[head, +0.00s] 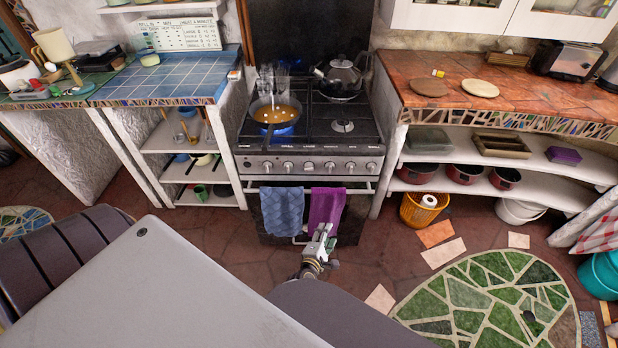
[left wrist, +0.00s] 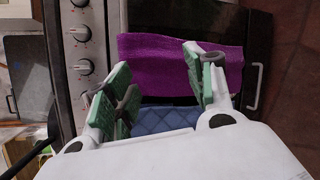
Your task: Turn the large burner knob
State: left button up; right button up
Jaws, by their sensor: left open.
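Some knobs (left wrist: 85,67) also show at the left of the left wrist view. I cannot tell which is the large burner knob. My left gripper (head: 321,240) is below the panel, in front of the oven door near the towels. In the left wrist view, the left gripper (left wrist: 160,75) is open, with its green-padded fingers apart and nothing held between them. It is apart from the knobs. My right gripper is not in view.
A blue towel (head: 283,211) and a purple towel (head: 326,208) hang on the oven door. A pan (head: 257,111) and a kettle (head: 342,76) stand on the stove. White shelves flank it. An orange basket (head: 420,210) stands on the floor at right.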

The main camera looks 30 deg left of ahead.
pick_arm(q)
jog(key=w+a+r+n+y+b, duration=0.2)
jog(key=a+r+n+y+b, duration=0.5)
jog(key=r+n, duration=0.5)
jog(key=shift+w+a+r+n+t+y+b, duration=0.35)
jog(key=shift+a+n+b, duration=0.8)
jog(key=shift+n, duration=1.95)
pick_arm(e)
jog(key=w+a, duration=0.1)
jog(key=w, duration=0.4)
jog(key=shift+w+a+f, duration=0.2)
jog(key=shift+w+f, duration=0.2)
pick_arm(q)
jog(key=shift+w+a, duration=0.2)
jog(key=shift+a, duration=0.05)
